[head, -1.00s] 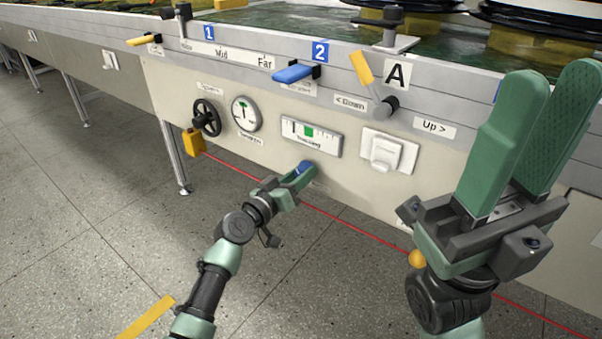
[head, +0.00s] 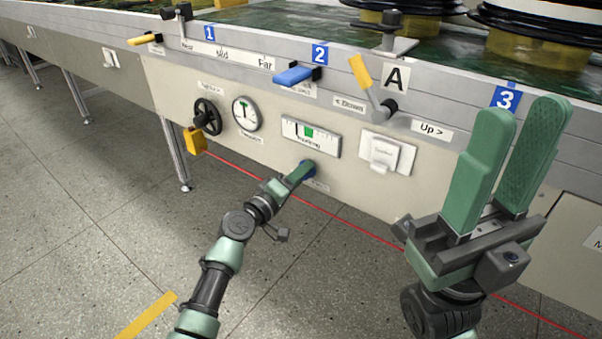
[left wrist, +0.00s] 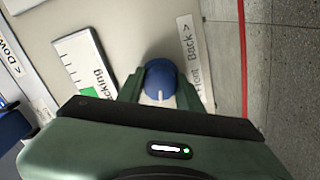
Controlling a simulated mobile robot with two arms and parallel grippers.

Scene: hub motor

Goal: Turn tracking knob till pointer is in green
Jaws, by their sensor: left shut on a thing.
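The blue tracking knob (left wrist: 160,80) with a white line sits on the panel below the tracking gauge (head: 322,148). My left gripper (left wrist: 160,88) is shut on the knob, one green finger on each side. In the head view the left gripper (head: 300,172) covers most of the knob. The gauge has a green patch (head: 309,131); a thin dark mark, likely the pointer, shows just left of it, too small to place exactly. Part of the gauge also shows in the left wrist view (left wrist: 72,65). My right gripper (head: 518,112) is open and empty, in front of the panel's right part.
A black handwheel (head: 207,117) and a round dial (head: 245,113) are left of the gauge. A white switch (head: 385,153) is to its right. A blue lever (head: 293,75) and a yellow-handled lever (head: 361,71) stick out above. The floor in front is clear.

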